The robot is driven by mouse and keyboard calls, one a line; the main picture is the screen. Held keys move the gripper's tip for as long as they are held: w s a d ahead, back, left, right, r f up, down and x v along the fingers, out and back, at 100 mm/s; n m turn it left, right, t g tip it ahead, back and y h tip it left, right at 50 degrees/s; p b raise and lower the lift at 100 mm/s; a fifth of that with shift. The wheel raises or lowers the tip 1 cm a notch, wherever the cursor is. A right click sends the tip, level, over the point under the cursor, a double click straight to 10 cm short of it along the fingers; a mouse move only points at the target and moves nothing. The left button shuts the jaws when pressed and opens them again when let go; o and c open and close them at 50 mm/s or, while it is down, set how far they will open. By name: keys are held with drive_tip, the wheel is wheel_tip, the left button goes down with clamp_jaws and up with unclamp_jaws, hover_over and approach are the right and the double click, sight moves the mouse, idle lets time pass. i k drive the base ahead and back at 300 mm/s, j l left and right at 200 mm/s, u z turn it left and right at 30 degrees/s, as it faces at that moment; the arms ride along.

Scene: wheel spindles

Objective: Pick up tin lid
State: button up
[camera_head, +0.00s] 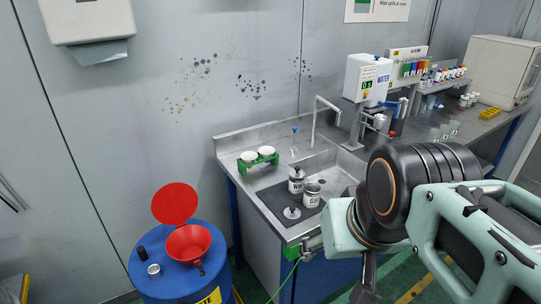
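A small pale round lid with a raised centre (291,212) lies on the dark mat (270,197) beside the sink, near the counter's front edge. Two small tins with dark labels stand behind it on the mat: one at the back (296,183) and one to the right (312,197). My arm reaches in from the right. My gripper (366,286) shows only as dark parts below the wrist, right of the lid and apart from it. Its fingertips are not clearly seen, so I cannot tell whether it is open or holds anything.
A green rack with white cups (258,158) stands behind the mat. A sink with a tall tap (316,112) lies to the right. A blue drum (180,262) with a red funnel (188,243) stands at left. A green clamp with a cable (292,252) is at the counter's front edge.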

sight(292, 212)
drive_tip(key=i+l+u, duration=0.4)
drive_tip(key=i+l, duration=0.65)
drive_tip(key=l, duration=0.15)
drive_tip(key=l+z, duration=0.4)
drive_tip(key=l, duration=0.3)
drive_tip(key=j+u, duration=0.4)
drive_tip(key=j, duration=0.3)
